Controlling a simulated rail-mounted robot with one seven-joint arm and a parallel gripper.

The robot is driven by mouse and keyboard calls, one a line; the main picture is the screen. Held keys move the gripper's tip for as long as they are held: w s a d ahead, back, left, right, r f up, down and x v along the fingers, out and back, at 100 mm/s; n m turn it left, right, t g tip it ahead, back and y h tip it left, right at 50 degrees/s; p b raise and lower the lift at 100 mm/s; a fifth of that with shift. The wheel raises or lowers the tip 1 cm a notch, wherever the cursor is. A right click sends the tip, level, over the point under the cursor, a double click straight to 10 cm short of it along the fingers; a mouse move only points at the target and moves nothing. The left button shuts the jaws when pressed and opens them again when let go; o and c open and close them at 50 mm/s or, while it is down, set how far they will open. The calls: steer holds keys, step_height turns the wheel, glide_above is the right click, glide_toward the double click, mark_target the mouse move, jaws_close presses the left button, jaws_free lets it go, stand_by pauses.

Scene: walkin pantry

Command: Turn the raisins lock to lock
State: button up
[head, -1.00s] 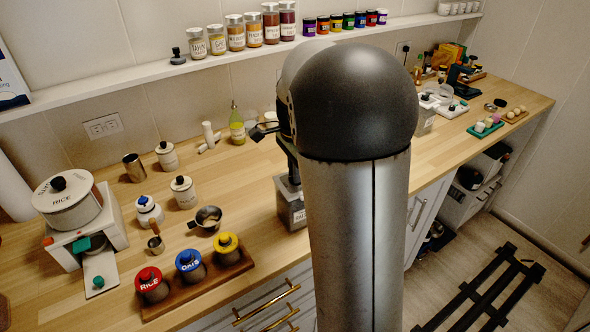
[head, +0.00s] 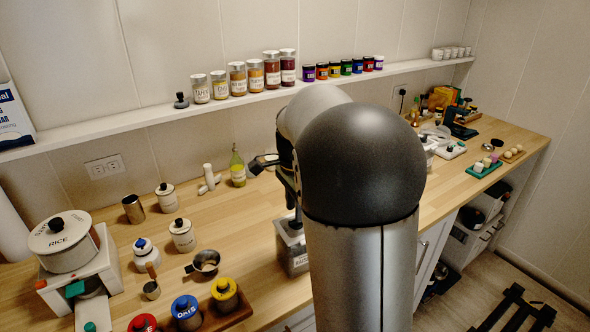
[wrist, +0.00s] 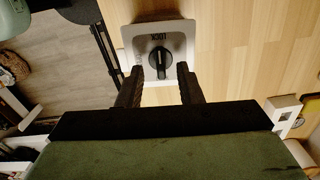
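The raisins canister (head: 293,255) is a grey box near the counter's front edge, partly hidden behind my arm in the head view. Its label is only partly readable. In the wrist view its pale square lid (wrist: 133,36) has the word LOCK, upside down, at the top. A black knob (wrist: 159,66) sits at the lid's middle, its bar nearly upright in the picture. My gripper (wrist: 161,72) is over the lid, fingers spread with one on each side of the knob. Gaps show between the fingers and the knob, so it looks open and empty.
A small pan (head: 206,261), white jars (head: 182,235) and canisters with coloured lids (head: 225,297) stand to the left. A green bottle (head: 237,168) stands behind. A shelf (head: 150,115) with jars runs along the wall above. Clear wood lies left of the canister.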

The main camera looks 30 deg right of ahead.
step_height(320, 180, up, 14)
steer(key=shift+r, duration=0.25)
stand_by(0.4)
